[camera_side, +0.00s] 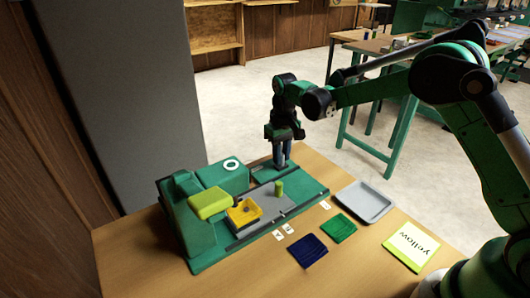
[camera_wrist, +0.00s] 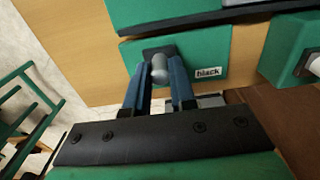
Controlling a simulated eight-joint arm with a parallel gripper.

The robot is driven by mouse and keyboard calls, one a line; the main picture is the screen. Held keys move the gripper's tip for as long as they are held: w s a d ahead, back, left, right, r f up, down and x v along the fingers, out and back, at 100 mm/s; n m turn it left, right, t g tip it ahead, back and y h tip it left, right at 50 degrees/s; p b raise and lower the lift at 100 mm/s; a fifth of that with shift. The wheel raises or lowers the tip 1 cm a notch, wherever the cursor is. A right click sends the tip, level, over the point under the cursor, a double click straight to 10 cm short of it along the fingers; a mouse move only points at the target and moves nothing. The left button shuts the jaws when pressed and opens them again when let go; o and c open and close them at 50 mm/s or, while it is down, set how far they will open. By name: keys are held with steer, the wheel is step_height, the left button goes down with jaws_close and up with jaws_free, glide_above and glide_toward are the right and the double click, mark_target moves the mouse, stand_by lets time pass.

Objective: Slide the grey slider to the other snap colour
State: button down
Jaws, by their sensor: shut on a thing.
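The grey slider's rounded knob (camera_wrist: 160,70) stands in a dark slot on a green block in the wrist view, beside a label reading "black" (camera_wrist: 208,72). My gripper (camera_wrist: 160,85) has its two blue fingers on either side of the knob and is shut on it. In the side view my gripper (camera_side: 281,158) points down at the back end of the green fixture (camera_side: 208,240). The slider is hidden there behind the fingers.
The fixture bears an olive-green peg (camera_side: 279,188), a yellow bin (camera_side: 243,212), a lime block (camera_side: 209,203) and a white ring (camera_side: 231,165). A grey tray (camera_side: 365,202), a green cloth (camera_side: 338,228) and a dark blue cloth (camera_side: 308,250) lie on the wooden table beside it.

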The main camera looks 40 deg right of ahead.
steer(key=shift+a, duration=2.05)
steer(key=c, duration=0.7)
jaws_free()
steer(key=shift+r, duration=0.1)
steer(key=shift+r, duration=2.95)
step_height(320, 180, up, 4)
